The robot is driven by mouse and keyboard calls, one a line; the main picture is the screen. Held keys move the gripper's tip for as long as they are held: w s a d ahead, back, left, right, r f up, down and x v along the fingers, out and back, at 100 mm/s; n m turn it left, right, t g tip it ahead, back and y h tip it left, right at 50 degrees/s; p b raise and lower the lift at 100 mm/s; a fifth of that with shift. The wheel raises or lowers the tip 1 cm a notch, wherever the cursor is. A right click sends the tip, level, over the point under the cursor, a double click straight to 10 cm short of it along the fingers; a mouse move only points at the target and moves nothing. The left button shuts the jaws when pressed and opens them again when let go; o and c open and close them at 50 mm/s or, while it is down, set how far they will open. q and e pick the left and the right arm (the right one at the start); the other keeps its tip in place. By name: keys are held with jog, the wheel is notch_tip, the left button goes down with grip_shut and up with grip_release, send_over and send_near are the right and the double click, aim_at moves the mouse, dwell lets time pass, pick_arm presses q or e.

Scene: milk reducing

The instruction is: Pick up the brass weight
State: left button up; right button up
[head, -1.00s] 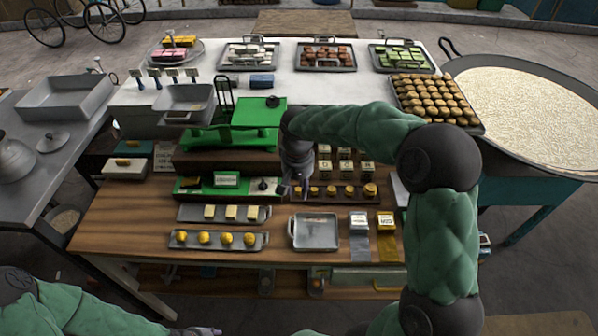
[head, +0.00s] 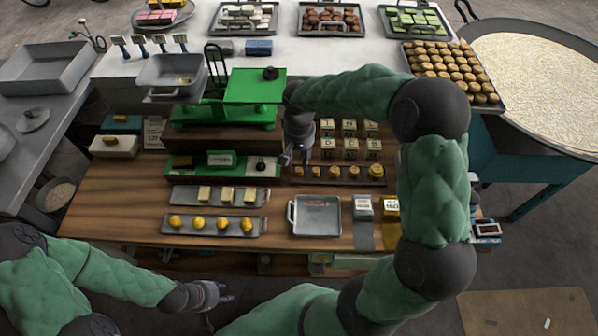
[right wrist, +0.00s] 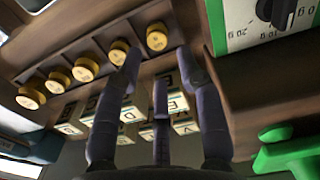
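Several brass weights stand in a row in a dark wooden rack (head: 345,182) in the middle of the bench; one brass weight (head: 376,171) at the right end is the largest. My right gripper (head: 296,160) points down at the rack's left end, beside the leftmost weight (head: 300,170). In the right wrist view, my right gripper (right wrist: 159,58) is open and empty, and the end weight (right wrist: 157,38) shows just beyond and between its fingertips, with no clear contact. My left gripper (head: 220,305) is open and empty in front of the bench.
A green box with a dial (head: 261,166) stands close left of the rack; its dial also shows in the right wrist view (right wrist: 285,12). Lettered blocks (head: 349,143) stand behind the rack. A green scale (head: 255,88) is behind left. An empty grey tray (head: 317,215) lies in front.

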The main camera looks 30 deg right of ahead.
aim_at(299, 170)
jog(key=f, duration=0.3)
jog(key=f+b, duration=0.1)
jog(key=f, duration=0.1)
jog(key=shift+s+a, duration=0.25)
jog(key=shift+s, duration=0.1)
jog(key=shift+r, duration=0.1)
grip_shut()
jog(key=shift+r, duration=0.2)
jog(key=shift+r, duration=0.25)
jog(key=r, duration=0.3)
jog(key=shift+a+r+p, duration=0.1)
jog(key=shift+a+p, duration=0.25)
jog(key=shift+p, duration=0.05)
jog(key=s+a+r+p, duration=0.2)
jog(key=s+a+r, duration=0.1)
jog(key=a+r, duration=0.6)
jog(key=a, duration=0.4)
jog(key=shift+s, duration=0.15)
